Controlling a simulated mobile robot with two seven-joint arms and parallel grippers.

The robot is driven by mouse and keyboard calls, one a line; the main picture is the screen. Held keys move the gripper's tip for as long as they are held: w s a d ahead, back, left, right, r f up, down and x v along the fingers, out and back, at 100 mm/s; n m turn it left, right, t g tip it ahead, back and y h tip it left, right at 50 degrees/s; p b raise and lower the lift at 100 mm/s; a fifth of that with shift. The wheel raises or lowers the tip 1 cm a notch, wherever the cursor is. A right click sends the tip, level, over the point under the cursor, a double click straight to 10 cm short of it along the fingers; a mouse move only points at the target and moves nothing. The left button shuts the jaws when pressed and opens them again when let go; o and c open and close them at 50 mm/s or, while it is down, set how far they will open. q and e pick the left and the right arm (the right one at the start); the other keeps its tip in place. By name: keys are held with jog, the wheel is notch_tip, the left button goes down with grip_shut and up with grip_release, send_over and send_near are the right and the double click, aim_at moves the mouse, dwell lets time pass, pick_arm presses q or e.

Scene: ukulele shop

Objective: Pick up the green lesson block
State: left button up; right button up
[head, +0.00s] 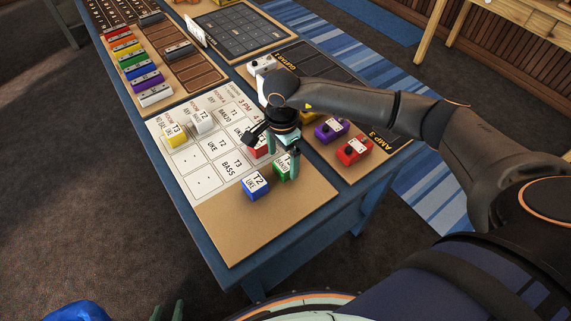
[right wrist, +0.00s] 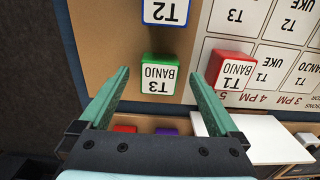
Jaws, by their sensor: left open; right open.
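The green lesson block (head: 282,172), labelled T3 BANJO, sits on the bare tan strip of the board, beside the blue T2 block (head: 255,185). My right gripper (head: 284,151) is over it, pointing down and partly hiding it. In the right wrist view the green block (right wrist: 160,80) lies between the two open fingertips (right wrist: 160,74), with gaps on both sides. I cannot tell how far above it the tips are. My left gripper (head: 168,312) is open and empty at the bottom edge, away from the table and partly cut off.
The red T1 BANJO block (right wrist: 231,70) sits close by on the printed schedule (head: 205,175). Yellow (head: 174,134) and white (head: 203,122) blocks stand on its far part. Purple (head: 330,131) and red (head: 354,150) pedals lie right of my gripper.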

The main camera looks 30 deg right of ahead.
aim_at(283, 164)
jog(key=shift+f, duration=1.6)
jog(key=shift+c, duration=0.2)
jog(key=c, duration=1.4)
jog(key=shift+r, duration=0.1)
